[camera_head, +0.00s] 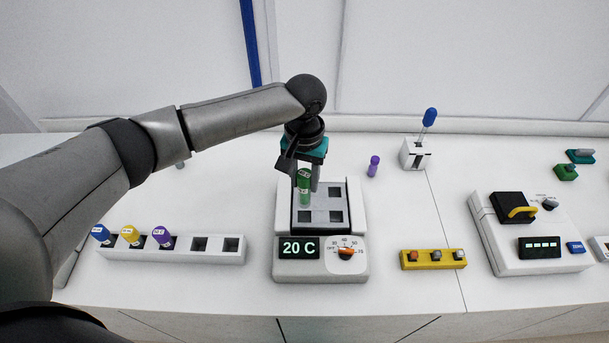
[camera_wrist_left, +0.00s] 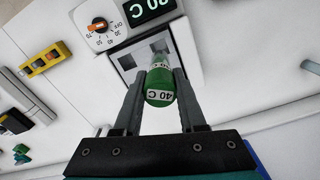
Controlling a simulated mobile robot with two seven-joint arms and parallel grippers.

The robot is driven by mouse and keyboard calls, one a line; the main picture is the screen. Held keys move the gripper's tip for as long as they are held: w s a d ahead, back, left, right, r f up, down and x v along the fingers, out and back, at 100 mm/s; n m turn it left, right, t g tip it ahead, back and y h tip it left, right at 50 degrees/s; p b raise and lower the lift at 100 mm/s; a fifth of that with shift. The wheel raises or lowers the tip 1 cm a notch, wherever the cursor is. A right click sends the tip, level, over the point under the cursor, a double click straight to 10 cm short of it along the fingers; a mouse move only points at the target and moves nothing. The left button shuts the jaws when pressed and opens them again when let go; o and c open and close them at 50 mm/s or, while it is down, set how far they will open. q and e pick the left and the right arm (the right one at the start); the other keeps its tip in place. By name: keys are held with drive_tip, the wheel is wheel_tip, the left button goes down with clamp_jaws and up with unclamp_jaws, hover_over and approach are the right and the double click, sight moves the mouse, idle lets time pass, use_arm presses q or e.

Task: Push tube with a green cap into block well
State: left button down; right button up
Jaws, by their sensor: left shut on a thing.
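The tube with the green cap (camera_head: 304,178), labelled 40 C, is held upright over the heater block (camera_head: 319,204). My left gripper (camera_head: 310,176) is shut on it from above. In the wrist view the green cap (camera_wrist_left: 160,86) sits between both fingers, and the clear tube body points at the block face. The tube covers the block's back-left well. I cannot tell whether its lower end is inside that well. The other wells in view look empty. The block's display (camera_head: 299,248) reads 20 C, beside an orange-pointer dial (camera_head: 346,253). My right gripper is not in view.
A white rack (camera_head: 221,257) at left holds blue, yellow and purple capped tubes, with two empty slots. A yellow strip (camera_head: 432,259) and a white device (camera_head: 522,244) lie to the right.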

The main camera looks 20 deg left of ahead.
sight(304, 192)
use_arm(q)
drive_tip(key=shift+f+b, duration=0.9)
drive_tip(key=shift+f, duration=1.5)
drive_tip(key=shift+p, duration=0.55)
drive_tip(key=shift+p, duration=0.45)
drive_tip(key=shift+f+b, duration=1.65)
drive_tip(key=shift+f, duration=1.8)
drive_tip(key=shift+c, duration=2)
unclamp_jaws()
